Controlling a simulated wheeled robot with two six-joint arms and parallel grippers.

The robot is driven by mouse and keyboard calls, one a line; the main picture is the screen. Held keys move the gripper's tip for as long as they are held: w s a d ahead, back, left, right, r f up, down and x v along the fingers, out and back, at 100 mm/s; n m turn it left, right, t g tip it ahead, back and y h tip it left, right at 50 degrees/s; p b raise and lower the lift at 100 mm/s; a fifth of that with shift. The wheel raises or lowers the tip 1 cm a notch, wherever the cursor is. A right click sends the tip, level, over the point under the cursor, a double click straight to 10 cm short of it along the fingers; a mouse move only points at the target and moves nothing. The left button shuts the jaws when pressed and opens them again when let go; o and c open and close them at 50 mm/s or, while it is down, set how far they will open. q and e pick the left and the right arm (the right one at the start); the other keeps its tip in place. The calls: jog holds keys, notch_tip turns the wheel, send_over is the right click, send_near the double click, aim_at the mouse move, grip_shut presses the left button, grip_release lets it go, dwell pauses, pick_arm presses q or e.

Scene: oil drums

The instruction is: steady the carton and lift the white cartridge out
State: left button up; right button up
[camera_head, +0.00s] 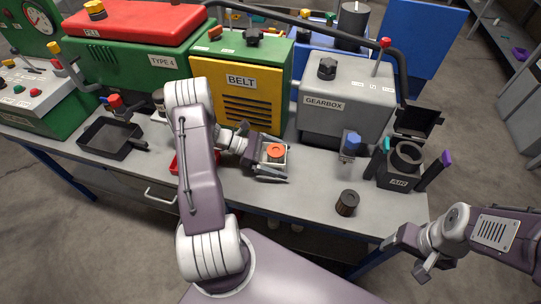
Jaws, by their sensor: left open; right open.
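My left gripper (280,164) reaches over the bench from the left with its fingers apart. A small pale boxy thing with an orange round top (275,152) is between or just beside its fingers; I cannot tell if they touch it. I cannot tell for sure whether this is the carton, and no white cartridge stands out clearly. A small dark box with a white label (398,183) stands at the bench's right end, with a dark ring (407,157) at its top. My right gripper (407,257) is open and empty, off the bench's front right corner.
The grey bench (310,190) carries a green and yellow BELT machine (246,90) and a grey GEARBOX machine (340,108) along its back. A brown cylinder (347,203) stands near the front edge. A black tray (108,138) is at left. A blue-topped part (350,143) stands before the gearbox.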

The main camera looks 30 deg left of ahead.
pick_arm(q)
jog(key=shift+d, duration=0.15)
jog(key=c, duration=1.3)
jog(key=shift+c, duration=0.2)
pick_arm(e)
jog(key=c, duration=0.4)
jog(key=s+a+m+g+y, duration=0.3)
jog(key=s+a+m+y, duration=0.15)
jog(key=a, duration=0.75)
jog(key=m+t+y, duration=0.8)
jog(key=m, duration=1.1)
send_near(281, 157)
jog(key=shift+h, duration=0.25)
jog(key=x, duration=1.1)
jog(key=shift+w+a, duration=0.15)
jog(key=shift+a, duration=0.25)
